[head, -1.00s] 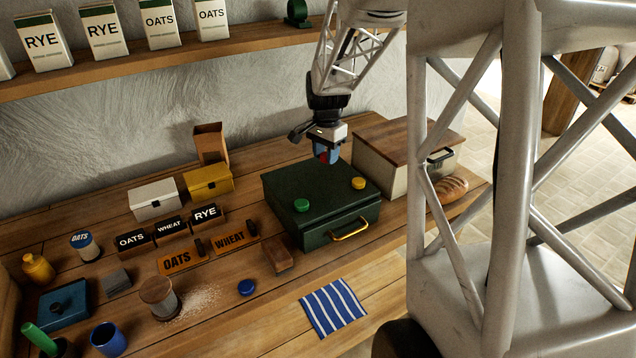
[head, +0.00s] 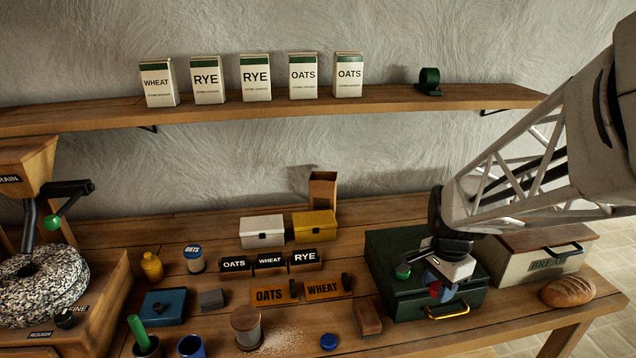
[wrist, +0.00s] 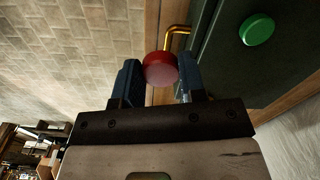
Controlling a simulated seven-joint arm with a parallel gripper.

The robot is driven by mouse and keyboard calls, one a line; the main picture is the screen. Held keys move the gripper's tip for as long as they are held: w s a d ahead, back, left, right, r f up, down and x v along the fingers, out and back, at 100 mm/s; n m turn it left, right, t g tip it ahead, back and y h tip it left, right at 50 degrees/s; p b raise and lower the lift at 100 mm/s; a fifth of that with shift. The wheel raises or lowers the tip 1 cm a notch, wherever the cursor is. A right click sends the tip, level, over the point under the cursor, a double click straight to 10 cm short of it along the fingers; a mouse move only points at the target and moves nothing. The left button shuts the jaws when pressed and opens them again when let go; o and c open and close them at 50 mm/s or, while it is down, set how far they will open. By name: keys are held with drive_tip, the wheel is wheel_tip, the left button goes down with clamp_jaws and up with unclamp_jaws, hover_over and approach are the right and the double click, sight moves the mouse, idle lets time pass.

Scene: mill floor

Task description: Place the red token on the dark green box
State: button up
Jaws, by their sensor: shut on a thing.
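My gripper (head: 440,286) is shut on the red token (head: 434,290), held between its blue fingers. The wrist view shows the round red token (wrist: 160,68) at the fingertips of my gripper (wrist: 158,80). The dark green box (head: 382,262) stands on the bench with a brass handle (head: 447,312) at its front. In the head view the token overlaps the box's front part; its height above it is unclear. In the wrist view it appears beside the box (wrist: 225,65), near the handle (wrist: 178,38). A green token (head: 402,271) lies on the lid; it also shows in the wrist view (wrist: 257,29).
A bread bin (head: 515,268) stands right of the box, with a loaf (head: 568,292) in front. A wooden block (head: 367,318) and a blue token (head: 329,341) lie left of it. Yellow (head: 314,228) and white (head: 262,231) boxes stand at the back left.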

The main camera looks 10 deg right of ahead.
drive_tip(key=shift+s+a+f, duration=0.2)
drive_tip(key=shift+s+a, duration=0.15)
drive_tip(key=shift+s, duration=0.45)
drive_tip(key=shift+s+a+f, duration=0.15)
drive_tip(key=shift+s+a, duration=0.2)
drive_tip(key=shift+s, duration=0.45)
drive_tip(key=shift+w, duration=0.1)
hover_over(420, 266)
drive_tip(key=s, duration=0.2)
drive_tip(key=shift+f, duration=0.75)
drive_tip(key=shift+f, duration=1.75)
drive_tip(key=shift+f, duration=0.2)
drive_tip(key=o, duration=0.9)
drive_tip(key=shift+r, duration=0.2)
